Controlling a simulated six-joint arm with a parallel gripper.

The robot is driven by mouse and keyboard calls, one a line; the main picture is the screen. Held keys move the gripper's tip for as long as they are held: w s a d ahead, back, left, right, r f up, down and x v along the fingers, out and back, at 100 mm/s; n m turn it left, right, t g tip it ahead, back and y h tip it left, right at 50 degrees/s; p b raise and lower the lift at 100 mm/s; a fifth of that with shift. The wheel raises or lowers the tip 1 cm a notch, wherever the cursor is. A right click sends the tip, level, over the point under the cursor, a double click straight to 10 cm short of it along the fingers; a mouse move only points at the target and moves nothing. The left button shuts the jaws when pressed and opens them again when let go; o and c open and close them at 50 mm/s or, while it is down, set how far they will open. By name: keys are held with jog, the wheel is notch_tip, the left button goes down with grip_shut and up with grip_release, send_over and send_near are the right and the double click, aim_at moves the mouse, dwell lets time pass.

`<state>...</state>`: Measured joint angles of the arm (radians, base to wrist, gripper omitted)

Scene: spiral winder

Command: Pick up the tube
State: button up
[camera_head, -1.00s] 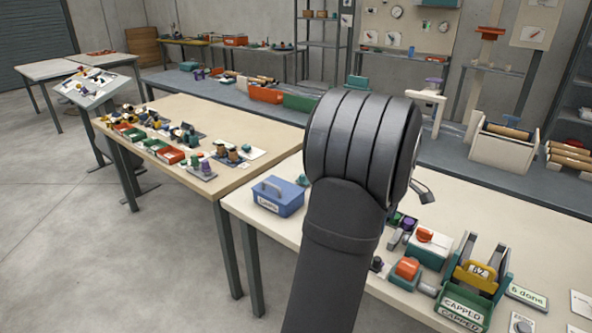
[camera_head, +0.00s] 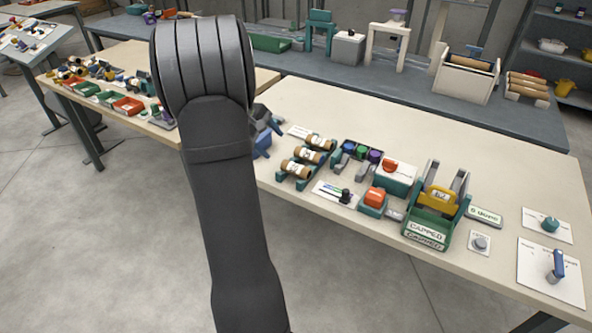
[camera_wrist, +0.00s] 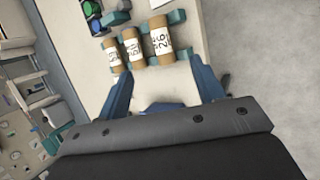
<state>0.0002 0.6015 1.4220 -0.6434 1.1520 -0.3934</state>
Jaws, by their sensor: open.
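Three brown tubes with white labels lie side by side in a teal rack on the near bench. In the head view they are the far tube (camera_head: 319,142), the middle tube (camera_head: 307,155) and the near tube (camera_head: 295,168). In the wrist view the tube marked 26 (camera_wrist: 160,38) is the rightmost, beside two others (camera_wrist: 133,48) (camera_wrist: 112,58). My gripper (camera_wrist: 163,82) is open and empty, its blue fingers spread, with the tubes beyond the fingertips. In the head view my own arm hides most of the gripper; a blue part shows left of the rack.
Right of the rack stand a tray of coloured caps (camera_head: 362,152), an orange-topped block (camera_head: 375,199) and a green CAPPED bin (camera_head: 427,232). The bench top behind these is clear.

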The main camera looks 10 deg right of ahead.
jog(key=a, duration=0.3)
send_near(293, 167)
jog(key=shift+t+h, duration=0.3)
jog(key=x, duration=0.5)
jog(key=shift+a+f, duration=0.15)
jog(key=shift+a, duration=0.1)
jog(key=shift+s+x, duration=0.15)
jog(key=shift+x, duration=1.2)
jog(key=shift+s+x, duration=0.1)
jog(key=shift+x, duration=1.2)
jog(key=c, duration=1.1)
